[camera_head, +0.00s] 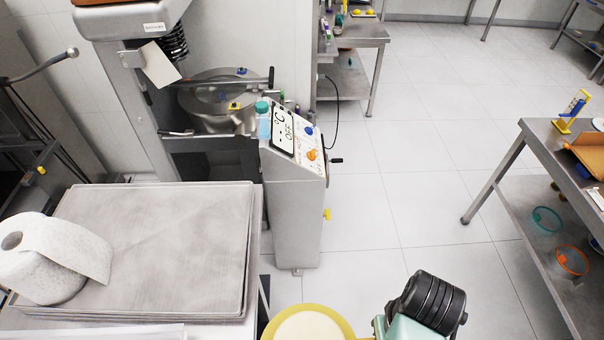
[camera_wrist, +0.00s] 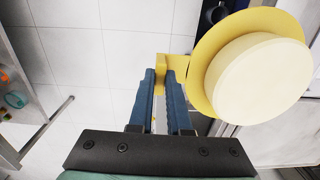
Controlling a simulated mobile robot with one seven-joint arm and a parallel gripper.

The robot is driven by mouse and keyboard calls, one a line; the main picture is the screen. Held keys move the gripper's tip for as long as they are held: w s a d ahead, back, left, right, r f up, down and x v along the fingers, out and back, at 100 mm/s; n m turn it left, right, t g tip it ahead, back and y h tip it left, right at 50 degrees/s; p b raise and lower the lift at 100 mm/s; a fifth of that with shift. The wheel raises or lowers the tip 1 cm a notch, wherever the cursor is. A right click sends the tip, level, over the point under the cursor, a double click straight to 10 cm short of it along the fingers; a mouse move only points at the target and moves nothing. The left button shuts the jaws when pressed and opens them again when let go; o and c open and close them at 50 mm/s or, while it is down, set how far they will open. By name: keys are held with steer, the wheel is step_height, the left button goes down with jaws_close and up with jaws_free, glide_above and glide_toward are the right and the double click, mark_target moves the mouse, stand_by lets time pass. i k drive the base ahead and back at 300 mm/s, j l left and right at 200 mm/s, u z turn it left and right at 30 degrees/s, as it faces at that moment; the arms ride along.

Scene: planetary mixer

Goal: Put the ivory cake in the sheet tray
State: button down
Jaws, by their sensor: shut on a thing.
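The ivory cake (camera_wrist: 262,78) is a pale round disc. It rests on a yellow round plate (camera_wrist: 203,72) with a small tab. My gripper (camera_wrist: 162,76) is shut on that tab, and the plate with the cake is to the right of the fingers in the wrist view. In the head view the cake (camera_head: 306,326) and the yellow plate (camera_head: 272,327) show at the bottom edge, partly cut off; the fingers are not clear there. The sheet tray (camera_head: 165,230) is a flat grey metal tray on a table at the left, apart from the cake.
A paper roll (camera_head: 45,265) lies on the tray's left part; the rest of its surface is bare. The mixer stands behind the tray, with its control panel (camera_head: 295,140) to the right. A steel table (camera_head: 545,150) stands at the far right. The floor between is clear.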

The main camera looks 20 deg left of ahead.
mark_target(196, 240)
steer(key=i+j, duration=0.15)
steer(key=j, duration=0.25)
steer(key=i+j, duration=0.1)
steer(key=j, duration=0.3)
steer(key=i+j, duration=0.15)
steer(key=j, duration=0.2)
steer(key=i+j, duration=0.1)
steer(key=j, duration=0.3)
steer(key=i+j, duration=0.15)
steer(key=j, duration=0.25)
